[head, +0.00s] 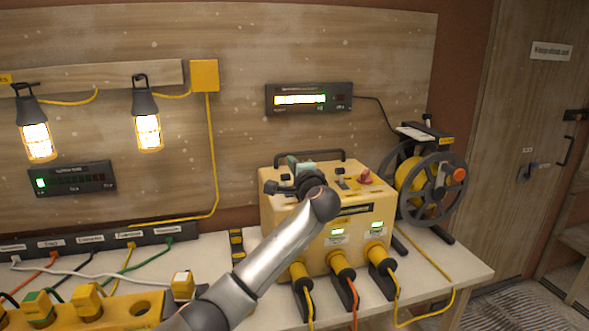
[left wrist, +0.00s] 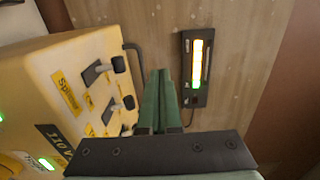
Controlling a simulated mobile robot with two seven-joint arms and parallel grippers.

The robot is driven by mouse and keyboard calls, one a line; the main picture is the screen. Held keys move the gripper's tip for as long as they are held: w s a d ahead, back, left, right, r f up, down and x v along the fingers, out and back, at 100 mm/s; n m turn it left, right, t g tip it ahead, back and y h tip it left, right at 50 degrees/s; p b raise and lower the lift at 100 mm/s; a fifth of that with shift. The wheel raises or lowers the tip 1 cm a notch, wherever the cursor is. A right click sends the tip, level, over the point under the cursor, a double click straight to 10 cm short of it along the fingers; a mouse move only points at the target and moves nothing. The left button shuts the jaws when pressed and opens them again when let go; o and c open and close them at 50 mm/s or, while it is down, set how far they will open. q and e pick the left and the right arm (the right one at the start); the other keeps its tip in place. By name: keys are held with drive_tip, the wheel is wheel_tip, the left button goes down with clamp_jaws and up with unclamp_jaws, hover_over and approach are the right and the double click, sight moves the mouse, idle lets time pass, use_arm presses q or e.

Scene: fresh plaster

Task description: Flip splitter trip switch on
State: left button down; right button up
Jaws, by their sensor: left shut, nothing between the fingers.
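The yellow splitter box (head: 330,240) stands on the table with a dark handle along its top back edge. A lever switch (head: 341,176) and a red knob (head: 365,177) show on its top. In the left wrist view the box (left wrist: 30,75) fills the left side, with two black-knobbed levers (left wrist: 100,70) (left wrist: 112,108) beside yellow labels; the label nearest the upper lever seems to begin "Spl". My left gripper (head: 302,166) is over the box top, its green fingers (left wrist: 158,78) shut and empty, beside the levers. My wrist hides part of the box top. My right gripper is not in view.
A lit meter (head: 310,98) hangs on the wall behind the box; a yellow cable reel (head: 428,185) stands to its right. Several thick plugs and cables leave the box front. A power strip (head: 100,240) and two lit lamps (head: 148,130) are at left.

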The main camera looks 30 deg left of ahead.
use_arm(q)
drive_tip(key=s+d+r, duration=0.3)
drive_tip(key=d+r, duration=0.1)
drive_tip(key=r, duration=0.2)
drive_tip(key=shift+s+r+b, duration=0.25)
drive_tip(key=shift+r+b, duration=0.1)
drive_tip(key=w+d+f+m+t+h, duration=0.1)
drive_tip(key=d+f+h, duration=0.2)
drive_tip(key=f, duration=0.7)
drive_tip(key=d+f+m+h, duration=0.1)
drive_tip(key=d+f+h, duration=0.25)
drive_tip(key=f, duration=0.65)
drive_tip(key=s+d+f+h, duration=0.2)
drive_tip(key=s+d+f, duration=0.1)
drive_tip(key=f, duration=0.5)
drive_tip(key=s+d+f+h, duration=0.2)
drive_tip(key=s+d+f, duration=0.1)
drive_tip(key=f, duration=0.5)
drive_tip(key=s+d+f+n+g+h, duration=0.1)
drive_tip(key=s+d+f+n, duration=0.1)
drive_tip(key=s+f, duration=0.4)
drive_tip(key=s+d+f+n+g+h, duration=0.1)
drive_tip(key=s+f, duration=0.5)
drive_tip(key=s, duration=0.7)
drive_tip(key=s+d+f+n+g+h, duration=0.1)
drive_tip(key=s+d+f+n+h, duration=0.2)
drive_tip(key=s, duration=0.7)
drive_tip(key=d+f+n, duration=0.2)
drive_tip(key=d+f, duration=0.1)
drive_tip(key=shift+d, duration=0.15)
